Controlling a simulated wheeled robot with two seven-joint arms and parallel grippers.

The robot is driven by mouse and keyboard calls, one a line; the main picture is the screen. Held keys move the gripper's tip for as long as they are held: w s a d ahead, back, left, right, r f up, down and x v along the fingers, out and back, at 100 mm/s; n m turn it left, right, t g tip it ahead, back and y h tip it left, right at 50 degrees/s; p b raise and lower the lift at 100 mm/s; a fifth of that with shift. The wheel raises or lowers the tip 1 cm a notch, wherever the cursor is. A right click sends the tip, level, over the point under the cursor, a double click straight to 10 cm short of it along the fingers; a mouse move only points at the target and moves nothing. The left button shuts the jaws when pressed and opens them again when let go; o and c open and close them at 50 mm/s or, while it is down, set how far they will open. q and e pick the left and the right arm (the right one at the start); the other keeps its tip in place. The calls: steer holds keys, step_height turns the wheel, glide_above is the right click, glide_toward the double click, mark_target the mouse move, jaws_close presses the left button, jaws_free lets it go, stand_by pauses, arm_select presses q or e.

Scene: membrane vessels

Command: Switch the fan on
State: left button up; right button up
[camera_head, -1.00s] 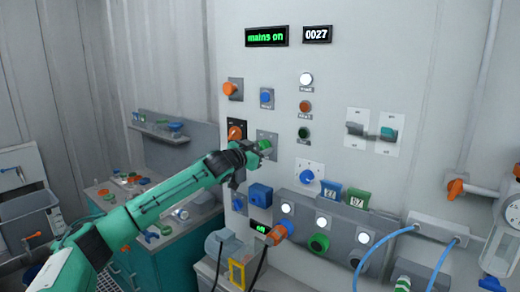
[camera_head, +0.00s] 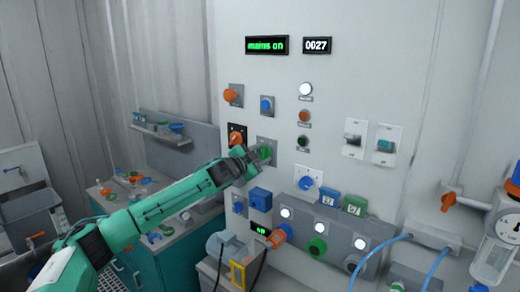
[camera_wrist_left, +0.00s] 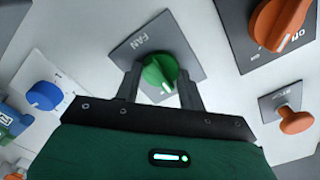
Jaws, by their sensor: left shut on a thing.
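The fan switch is a green rotary knob (camera_wrist_left: 158,72) on a grey plate (camera_wrist_left: 140,42) marked "FAN" in the left wrist view. A white mark on the knob points toward the bottom of that picture. In the head view the knob (camera_head: 265,152) sits on the panel at the end of my left arm. My left gripper (camera_wrist_left: 160,85) is shut on the knob, one finger on each side of it. In the head view the left gripper (camera_head: 256,157) reaches the panel from the left and hides part of the plate. My right gripper is not in view.
Orange knobs (camera_head: 231,95) (camera_head: 236,135) and a blue knob (camera_head: 267,104) are close by on the panel. A blue dial (camera_head: 308,181) is at lower right. A display (camera_head: 266,45) reads "mains on". A bench (camera_head: 150,222) with small parts stands at left.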

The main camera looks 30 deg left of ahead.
arm_select(q)
steer(key=m+p, duration=0.2)
steer(key=m, duration=0.2)
steer(key=shift+m+p, duration=0.3)
steer(key=shift+m, duration=0.6)
steer(key=shift+m+p, duration=0.3)
steer(key=o, duration=1)
steer(key=shift+c, duration=0.2)
